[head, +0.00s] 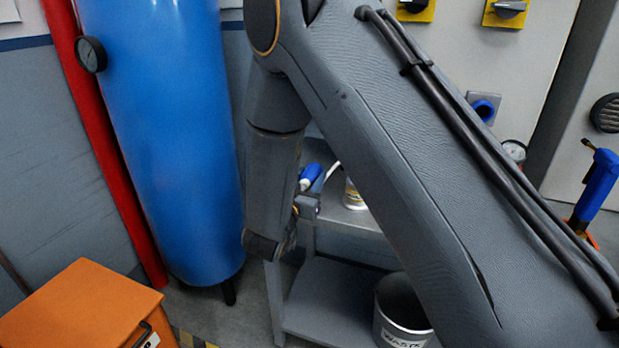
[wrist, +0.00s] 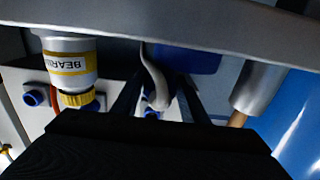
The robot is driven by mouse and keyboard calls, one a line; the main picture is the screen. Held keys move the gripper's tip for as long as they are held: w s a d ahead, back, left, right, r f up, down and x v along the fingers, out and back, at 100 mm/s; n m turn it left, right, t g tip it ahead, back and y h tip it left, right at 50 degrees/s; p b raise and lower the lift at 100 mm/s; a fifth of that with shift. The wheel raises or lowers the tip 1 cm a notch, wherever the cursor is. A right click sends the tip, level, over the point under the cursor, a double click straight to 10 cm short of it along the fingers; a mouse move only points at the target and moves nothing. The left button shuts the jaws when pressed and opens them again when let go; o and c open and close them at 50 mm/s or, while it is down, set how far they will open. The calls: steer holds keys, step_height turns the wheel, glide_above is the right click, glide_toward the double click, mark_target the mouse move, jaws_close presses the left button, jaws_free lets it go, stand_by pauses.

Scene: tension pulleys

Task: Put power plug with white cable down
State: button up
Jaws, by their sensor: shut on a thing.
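My gripper is shut on the plug. My arm hides much of the bench, and I cannot tell whether the plug touches its top.
A white bottle with a yellow label (head: 353,196) stands on the bench close right of the plug; it also shows in the wrist view (wrist: 70,62). A waste bin (head: 400,312) stands below. A blue tank (head: 178,130) and an orange cabinet (head: 85,308) are left.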

steer(key=shift+f, duration=0.6)
steer(key=o, duration=1.4)
steer(key=shift+r, duration=0.2)
steer(key=v, duration=0.8)
steer(key=r+b+v, duration=0.1)
steer(key=v, duration=0.3)
